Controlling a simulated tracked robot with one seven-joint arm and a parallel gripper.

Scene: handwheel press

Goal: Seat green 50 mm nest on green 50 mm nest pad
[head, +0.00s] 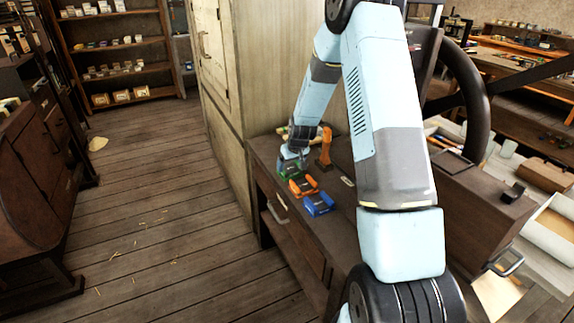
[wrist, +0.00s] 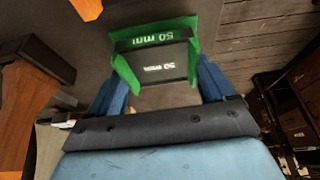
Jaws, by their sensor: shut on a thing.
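The green 50 mm nest (wrist: 155,38) is between the blue fingers of my gripper (wrist: 161,80) in the wrist view, with "50 mm" lettering on its green face. A dark face inside it also carries a white "50 mm" label. My gripper is shut on this nest. In the head view the gripper (head: 291,156) is low over the far left end of the bench top, with the green nest (head: 289,171) under it. I cannot tell a separate green pad from the nest, nor whether the nest touches the surface below.
An orange block (head: 303,186) and a blue block (head: 320,204) lie nearer on the bench top (head: 345,222). An orange upright tool-like thing (head: 325,148) stands close right of the gripper. A tall cabinet (head: 246,70) rises just behind. A large dark handwheel (head: 478,95) is at right.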

